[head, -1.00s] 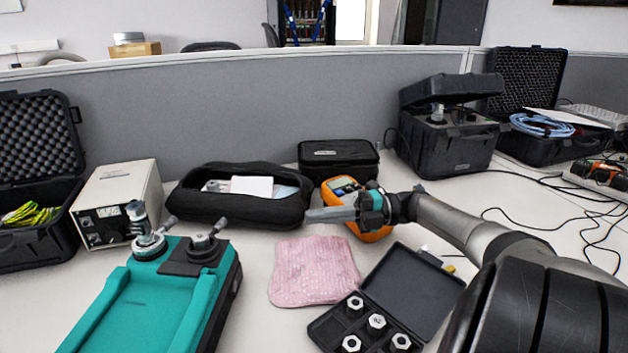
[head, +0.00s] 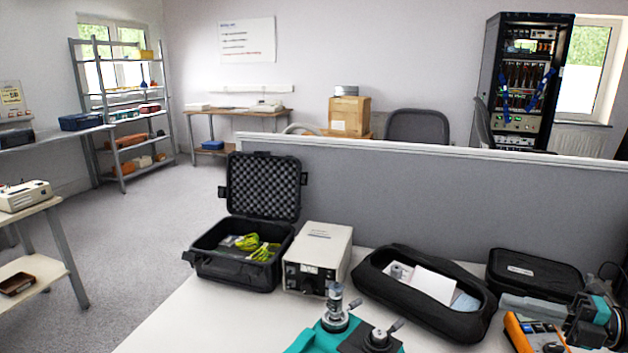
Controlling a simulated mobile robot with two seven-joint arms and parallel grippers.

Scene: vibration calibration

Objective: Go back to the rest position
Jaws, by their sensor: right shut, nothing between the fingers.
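My right gripper (head: 545,312) shows at the lower right edge of the head view. It is shut and empty, with its fingers pointing left above the orange meter (head: 535,335). The rest of the right arm is cut off by the frame edge. My left gripper is not in view. The teal device (head: 318,341) with two small fixtures on top shows only in part at the bottom edge.
On the white table (head: 190,325) stand an open black case (head: 240,268) with yellow-green items, a beige box (head: 318,255), an open black pouch (head: 425,292) and a black case (head: 535,272). A grey partition (head: 430,200) stands behind. Carpet floor (head: 140,230) is clear at left.

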